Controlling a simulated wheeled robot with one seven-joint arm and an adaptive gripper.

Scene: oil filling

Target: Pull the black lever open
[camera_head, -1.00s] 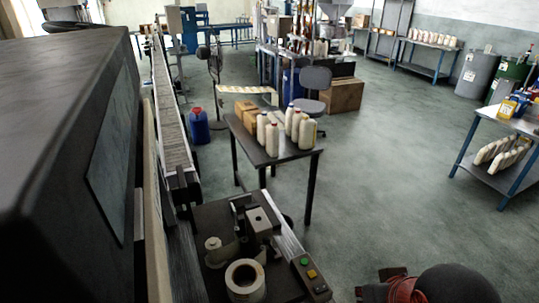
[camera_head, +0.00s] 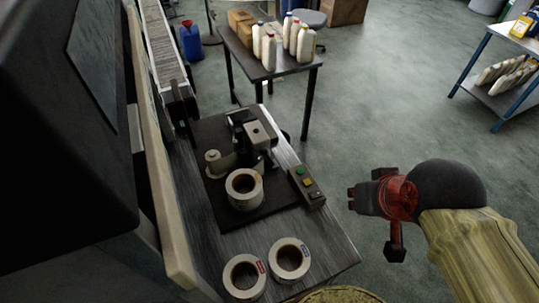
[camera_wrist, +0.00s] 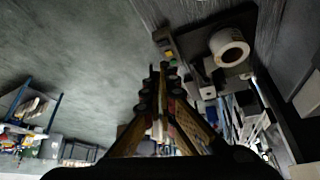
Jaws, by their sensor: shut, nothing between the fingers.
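A small dark tape-applying machine (camera_head: 259,136) stands on the bench, with a grey block, a grey knob and dark metal parts. I cannot clearly tell a black lever apart from these dark parts. My gripper (camera_head: 353,198) is to the right of the bench, over the floor, apart from the machine. It points left in the head view. In the wrist view its fingers (camera_wrist: 164,72) come together at the tips, with nothing seen between them. The machine shows only small and dark in the wrist view, partly hidden.
A tape roll (camera_head: 244,189) sits at the machine; two more rolls (camera_head: 289,260) lie nearer on the bench. A button box (camera_head: 306,186) lines the bench's right edge. A large dark housing (camera_head: 55,130) fills the left. A bottle table (camera_head: 235,50) stands behind.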

